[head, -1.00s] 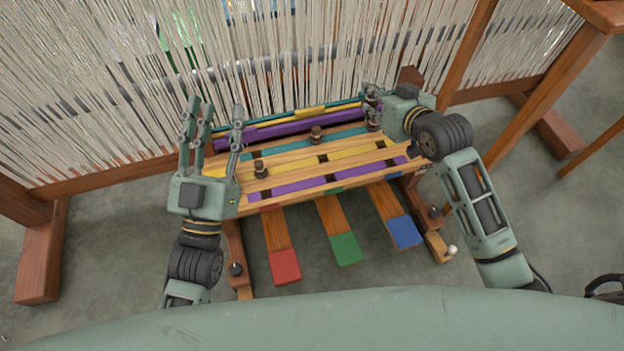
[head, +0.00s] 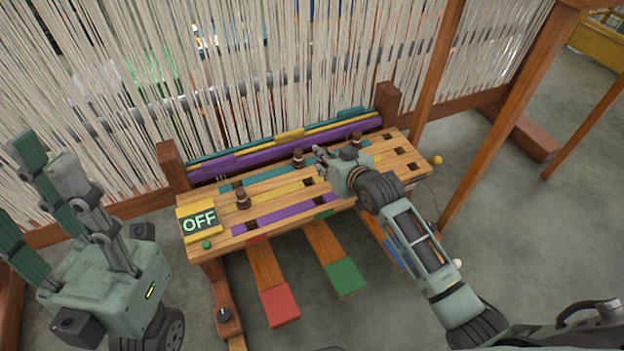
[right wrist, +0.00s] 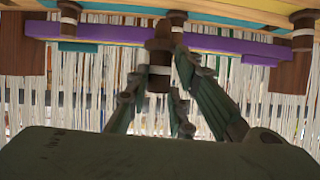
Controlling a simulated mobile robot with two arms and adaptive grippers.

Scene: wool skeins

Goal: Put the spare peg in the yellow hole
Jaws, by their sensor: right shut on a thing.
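The slotted board (head: 222,180) carries teal, purple and yellow strips, with dark square holes. The yellow strip (head: 283,190) runs along its middle, with a dark hole (head: 309,182) near my right gripper. My right gripper (head: 322,162) is over the board, shut on the spare peg (right wrist: 159,58), which is brown with a pale band. The hand hides that peg in the head view. I cannot tell from the wrist view whether the peg touches the board. My left gripper (head: 45,165) is open and empty, left of the board.
Red (head: 281,306) and green (head: 345,278) pedals stick out in front. My right arm partly hides the blue pedal (head: 393,253). Pale warp threads (head: 250,60) hang behind the board; wooden posts stand at right.

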